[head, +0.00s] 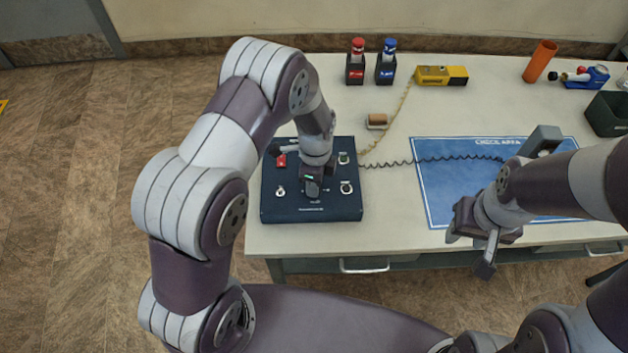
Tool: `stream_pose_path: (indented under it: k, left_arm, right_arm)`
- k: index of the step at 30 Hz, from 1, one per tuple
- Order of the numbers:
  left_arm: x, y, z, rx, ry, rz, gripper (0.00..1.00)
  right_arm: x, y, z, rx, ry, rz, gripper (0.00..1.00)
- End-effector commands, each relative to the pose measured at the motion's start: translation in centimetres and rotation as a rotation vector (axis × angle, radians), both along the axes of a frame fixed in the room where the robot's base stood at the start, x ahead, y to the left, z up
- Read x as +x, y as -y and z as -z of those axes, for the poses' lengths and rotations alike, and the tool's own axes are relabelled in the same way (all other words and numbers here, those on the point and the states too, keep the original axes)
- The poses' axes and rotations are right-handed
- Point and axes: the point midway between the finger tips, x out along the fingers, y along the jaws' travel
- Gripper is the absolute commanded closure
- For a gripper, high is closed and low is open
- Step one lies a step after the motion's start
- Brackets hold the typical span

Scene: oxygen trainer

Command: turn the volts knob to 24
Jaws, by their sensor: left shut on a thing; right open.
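A dark blue control box (342,209) sits at the left front of the table, with a red switch (281,160) and several small knobs on its top. My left gripper (312,192) points down over the middle of the box and is shut on a knob there. That knob and its scale are hidden under the gripper, so its setting cannot be read. My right gripper (470,245) is open and empty, near the table's front edge by the blue mat.
A blue check-area mat (440,190) lies on the right, with a coiled black cable (400,163) running to it. A red bottle (357,48), a blue bottle (389,48), a yellow device (441,75) and an orange cylinder (539,61) stand at the back. A brown roll (377,119) lies behind the box.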

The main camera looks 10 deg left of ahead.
Motion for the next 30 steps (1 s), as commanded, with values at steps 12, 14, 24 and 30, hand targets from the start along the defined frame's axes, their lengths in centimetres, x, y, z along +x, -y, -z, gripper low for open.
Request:
stream_pose_path:
  k: [12,14,24,30]
  left_arm:
    - [-0.04,0.08,0.07,0.0,-0.001,0.047,1.0]
    - [-0.05,0.08,0.08,0.0,-0.001,0.047,1.0]
    - [-0.06,0.06,0.08,0.0,-0.001,0.046,0.44]
    - [-0.03,0.03,-0.01,0.0,-0.001,0.046,0.44]
  right_arm:
    - [0.0,0.0,0.01,0.0,0.0,0.0,0.57]
    - [0.0,0.0,0.02,0.0,0.0,0.0,0.57]
    - [0.0,0.0,0.01,0.0,0.0,0.0,0.57]
    - [0.0,0.0,0.02,0.0,0.0,0.0,0.57]
